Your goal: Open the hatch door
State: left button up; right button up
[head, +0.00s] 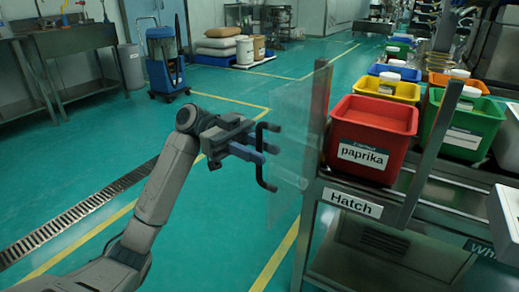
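The hatch door (291,105) is a clear panel with a black bar handle (266,184) on its left part. It stands out to the left of the metal post of the frame labelled "Hatch" (350,202). My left gripper (258,143) is at the upper half of the handle, its fingers reaching to the bar. The fingers overlap the bar in this view, and I cannot tell whether they are clamped on it. My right gripper is not in view.
A red bin (372,122) labelled "paprika" stands behind the frame, with yellow (385,90) and green bins (472,124) beyond. A blue cart (163,58) and a steel sink table (75,42) stand at the back left.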

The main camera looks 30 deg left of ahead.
pick_arm(q)
jog(key=p+v, duration=0.1)
jog(key=v, duration=0.9)
jog(key=shift+a, duration=0.3)
jog(key=shift+w, duration=0.1)
